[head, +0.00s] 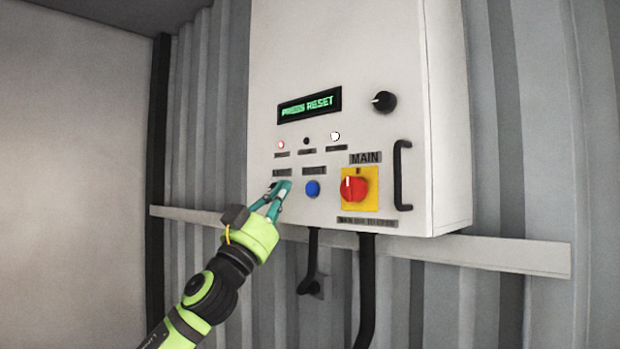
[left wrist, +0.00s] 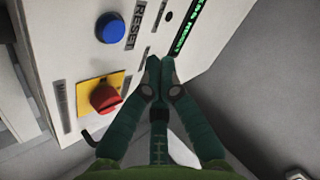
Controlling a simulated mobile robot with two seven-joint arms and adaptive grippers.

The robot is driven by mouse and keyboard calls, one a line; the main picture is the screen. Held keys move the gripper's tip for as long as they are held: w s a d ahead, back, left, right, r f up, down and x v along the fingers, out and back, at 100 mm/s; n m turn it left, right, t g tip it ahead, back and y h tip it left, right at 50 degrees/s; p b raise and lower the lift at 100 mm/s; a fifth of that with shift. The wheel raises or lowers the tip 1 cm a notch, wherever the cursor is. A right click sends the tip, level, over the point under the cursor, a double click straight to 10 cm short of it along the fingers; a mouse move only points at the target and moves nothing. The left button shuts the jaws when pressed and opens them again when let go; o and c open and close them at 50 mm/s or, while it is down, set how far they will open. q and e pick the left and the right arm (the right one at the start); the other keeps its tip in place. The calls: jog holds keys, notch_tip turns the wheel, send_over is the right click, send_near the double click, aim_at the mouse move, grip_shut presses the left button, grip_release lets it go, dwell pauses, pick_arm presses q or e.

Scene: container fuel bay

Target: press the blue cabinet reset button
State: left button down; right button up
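The blue reset button (head: 312,188) sits on the front of the white cabinet (head: 400,60), under a small dark label. It also shows in the left wrist view (left wrist: 110,27), next to the label RESET. My left gripper (head: 284,186) is at the cabinet front, just left of the blue button and apart from it in the picture. In the left wrist view its fingertips (left wrist: 160,62) are together with nothing between them. Whether the tips touch the panel I cannot tell. The display (head: 309,105) reads PRESS RESET. My right gripper is not in view.
A red rotary switch (head: 354,189) on a yellow plate, labelled MAIN, is right of the button. A black handle (head: 402,175) and a black knob (head: 384,101) are further right. Small lamps sit above. Black cables (head: 366,290) hang below, before a corrugated wall.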

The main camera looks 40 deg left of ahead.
aim_at(311, 189)
pick_arm(q)
jog(key=shift+w+d+p, duration=0.15)
jog(key=shift+w+p, duration=0.25)
jog(key=shift+w, duration=0.65)
jog(key=shift+w+d+p, duration=0.1)
jog(key=shift+w+p, duration=0.3)
jog(key=shift+w, duration=0.6)
jog(key=shift+w, duration=0.4)
jog(key=shift+w+p, duration=0.4)
dwell(0.5)
jog(key=shift+s, duration=0.1)
jog(key=shift+s+b, duration=0.3)
jog(key=shift+s, duration=0.4)
jog(key=shift+s+f, duration=0.1)
